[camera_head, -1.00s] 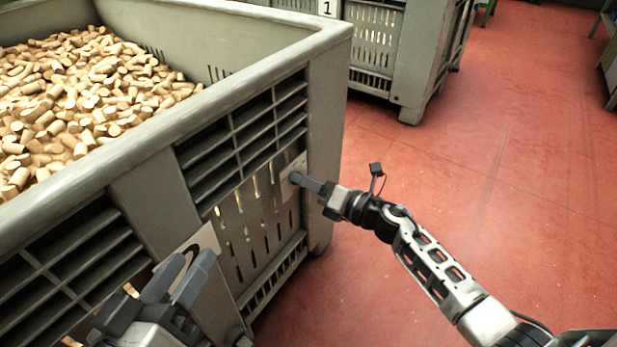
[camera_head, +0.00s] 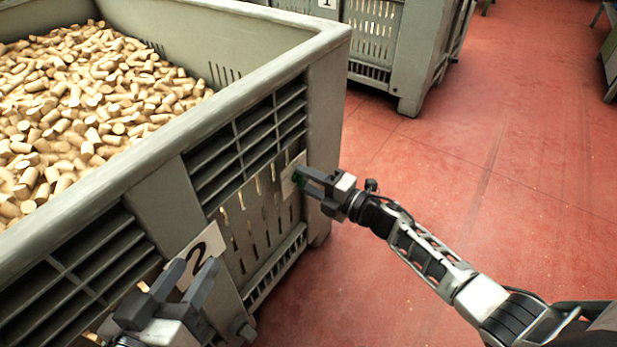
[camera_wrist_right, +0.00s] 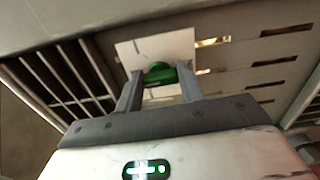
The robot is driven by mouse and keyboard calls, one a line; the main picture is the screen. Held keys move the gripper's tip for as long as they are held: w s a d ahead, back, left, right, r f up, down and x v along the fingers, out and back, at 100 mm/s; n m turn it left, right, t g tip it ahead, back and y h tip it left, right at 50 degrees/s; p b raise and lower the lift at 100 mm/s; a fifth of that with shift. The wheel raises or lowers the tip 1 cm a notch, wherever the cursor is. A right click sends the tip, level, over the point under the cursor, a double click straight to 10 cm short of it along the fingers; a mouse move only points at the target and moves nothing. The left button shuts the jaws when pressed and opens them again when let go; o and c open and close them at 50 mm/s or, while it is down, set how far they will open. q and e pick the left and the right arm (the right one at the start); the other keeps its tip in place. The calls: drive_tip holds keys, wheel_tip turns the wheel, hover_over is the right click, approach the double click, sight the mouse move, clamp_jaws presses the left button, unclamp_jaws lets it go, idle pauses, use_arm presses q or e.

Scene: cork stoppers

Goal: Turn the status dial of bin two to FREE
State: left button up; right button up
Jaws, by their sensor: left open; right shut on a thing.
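Bin two is the big grey crate (camera_head: 325,105) at the left of the head view, with a white plate marked 2 (camera_head: 203,246) on its side. A pale plate near its right corner carries a green status dial (camera_head: 300,181). In the right wrist view the green dial (camera_wrist_right: 160,73) sits between my fingertips, in front of the white plate (camera_wrist_right: 128,53). My right gripper (camera_head: 309,183) is shut on the dial. The dial's marks and pointing direction are not readable. My left gripper (camera_head: 192,271) is open and empty, close in front of the plate marked 2.
Bin two holds a heap of corks (camera_head: 85,100). A second grey bin marked 1 (camera_head: 415,60) stands behind it. The red floor (camera_head: 470,170) to the right is clear. A rack stands at the far right edge.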

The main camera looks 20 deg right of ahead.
use_arm(q)
drive_tip(key=shift+f, duration=0.1)
idle(0.4)
use_arm(e)
drive_tip(key=o, duration=1)
use_arm(q)
drive_tip(key=p, duration=0.1)
drive_tip(key=a+f+m+g+y+p, duration=0.1)
drive_tip(key=p, duration=0.1)
drive_tip(key=shift+s+f, duration=0.1)
drive_tip(key=shift+s, duration=0.15)
use_arm(e)
drive_tip(key=v, duration=1.6)
use_arm(q)
drive_tip(key=shift+w, duration=0.15)
